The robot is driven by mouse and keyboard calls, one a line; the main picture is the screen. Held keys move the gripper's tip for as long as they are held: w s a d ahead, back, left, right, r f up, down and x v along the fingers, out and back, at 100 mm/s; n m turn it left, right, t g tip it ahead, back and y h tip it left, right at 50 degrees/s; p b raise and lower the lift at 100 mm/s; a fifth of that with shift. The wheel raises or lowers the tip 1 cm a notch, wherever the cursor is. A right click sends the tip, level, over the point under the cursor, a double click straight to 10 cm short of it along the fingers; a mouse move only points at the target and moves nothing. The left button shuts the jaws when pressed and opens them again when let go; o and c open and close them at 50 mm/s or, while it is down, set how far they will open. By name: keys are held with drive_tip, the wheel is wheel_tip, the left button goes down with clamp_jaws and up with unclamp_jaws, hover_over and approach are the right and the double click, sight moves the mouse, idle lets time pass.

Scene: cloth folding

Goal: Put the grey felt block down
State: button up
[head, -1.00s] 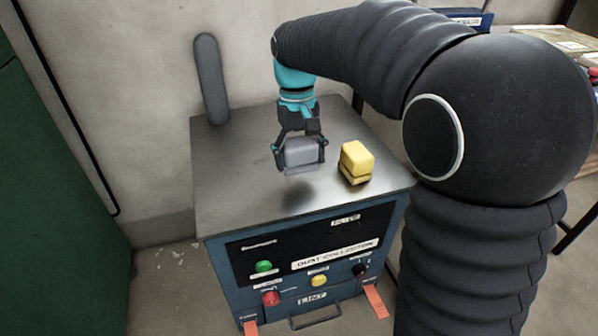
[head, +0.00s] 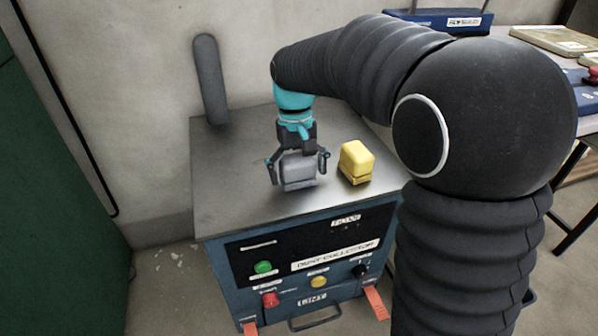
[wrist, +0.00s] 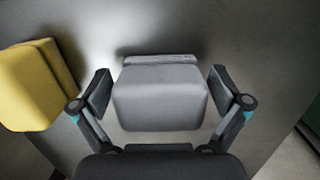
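The grey felt block (head: 298,173) rests upright on the metal top of the dust collector (head: 232,172), left of a yellow block (head: 356,163). My gripper (head: 297,168) is low over the grey block, with one finger on each side of it. In the wrist view, the grey block (wrist: 160,98) sits between the fingers of my gripper (wrist: 158,92), with a narrow gap on both sides. The fingers are open and do not appear to touch it. The block's underside is hidden.
The yellow block (wrist: 34,84) stands close beside one finger in the wrist view. A dark upright post (head: 209,80) rises at the top's back left corner. The metal top is clear to the left. A table with objects stands at the right.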

sight(297, 156)
drive_tip(key=r, duration=0.4)
drive_tip(key=w+r+p, duration=0.1)
drive_tip(key=r, duration=0.3)
drive_tip(key=r+p, duration=0.1)
drive_tip(key=r, duration=0.2)
drive_tip(key=shift+w+a+r, duration=0.25)
drive_tip(key=shift+w+r, duration=0.15)
drive_tip(key=shift+s+d+r, duration=0.1)
drive_tip(key=shift+d+r, duration=0.05)
drive_tip(key=shift+r, duration=0.05)
drive_tip(key=s+d+m+t, duration=0.2)
drive_tip(key=s+d+t, duration=0.1)
drive_tip(key=s+d, duration=0.65)
drive_tip(key=s+d+f+t, duration=0.2)
drive_tip(key=s+f, duration=0.1)
drive_tip(key=s, duration=0.3)
drive_tip(key=s+d+f+m+t, duration=0.1)
drive_tip(key=s+d+f+t, duration=0.1)
drive_tip(key=s, duration=0.4)
wheel_tip(297, 156, down, 2)
drive_tip(key=shift+s+d, duration=0.15)
drive_tip(key=shift+d, duration=0.4)
